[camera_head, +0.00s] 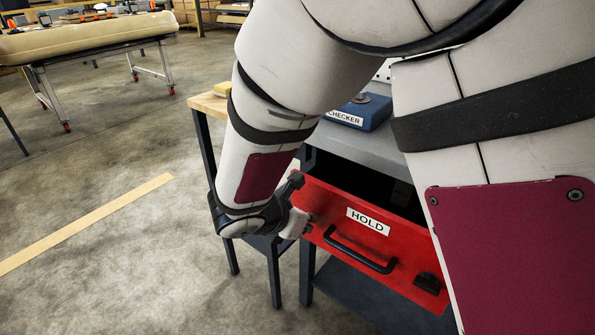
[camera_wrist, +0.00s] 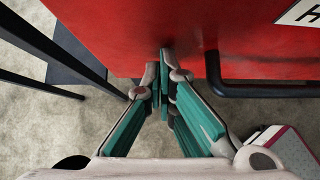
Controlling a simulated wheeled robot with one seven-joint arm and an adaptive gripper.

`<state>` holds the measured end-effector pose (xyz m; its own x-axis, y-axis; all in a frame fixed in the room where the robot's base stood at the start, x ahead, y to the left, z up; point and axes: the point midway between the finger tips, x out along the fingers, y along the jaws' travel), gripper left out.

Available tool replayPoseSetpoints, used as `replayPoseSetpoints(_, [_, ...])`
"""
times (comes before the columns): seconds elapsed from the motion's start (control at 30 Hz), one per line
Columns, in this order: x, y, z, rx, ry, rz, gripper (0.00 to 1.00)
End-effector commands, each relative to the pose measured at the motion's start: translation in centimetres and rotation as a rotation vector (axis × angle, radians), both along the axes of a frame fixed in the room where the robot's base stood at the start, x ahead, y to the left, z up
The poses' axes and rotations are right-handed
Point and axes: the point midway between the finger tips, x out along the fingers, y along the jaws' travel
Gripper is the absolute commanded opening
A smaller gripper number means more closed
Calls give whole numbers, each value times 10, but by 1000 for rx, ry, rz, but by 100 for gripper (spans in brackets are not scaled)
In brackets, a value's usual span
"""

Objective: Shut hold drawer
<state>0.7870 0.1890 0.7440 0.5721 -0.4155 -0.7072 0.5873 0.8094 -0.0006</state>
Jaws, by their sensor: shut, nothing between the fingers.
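The red hold drawer (camera_head: 340,215) is pulled out of its cabinet, with a dark gap showing behind its front panel. Its front carries a white HOLD label, a black bar handle (camera_head: 360,249) and a small black latch-like part at the right. My gripper (camera_head: 306,222) is at the left part of the drawer front, left of the handle. In the wrist view the gripper (camera_wrist: 163,62) has its fingers together and empty, with the tips at the red panel (camera_wrist: 130,30). I cannot tell for sure whether they touch it. The handle (camera_wrist: 265,88) is to their right.
A blue CHECKER box (camera_head: 362,112) stands on the grey cabinet top (camera_head: 360,146). A wooden-topped bench (camera_head: 207,104) with dark legs stands left of the cabinet. A long padded trolley (camera_head: 90,36) is at the back left. The floor at the left is clear.

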Motion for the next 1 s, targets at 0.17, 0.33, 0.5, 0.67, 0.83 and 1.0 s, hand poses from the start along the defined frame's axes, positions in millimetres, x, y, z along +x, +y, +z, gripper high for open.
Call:
replayPoseSetpoints(0.17, [28, -21, 0, 1, 0, -5, 0])
replayPoseSetpoints(0.33, [50, -37, 0, 0, -1, -5, 0])
replayPoseSetpoints(0.5, [66, -48, 0, 1, 0, -2, 0])
replayPoseSetpoints(0.67, [76, -55, 0, 1, 0, -2, 0])
replayPoseSetpoints(0.83, [80, -59, 0, 0, 0, -1, 0])
replayPoseSetpoints(1.0, [82, -60, 0, -1, -2, -1, 0])
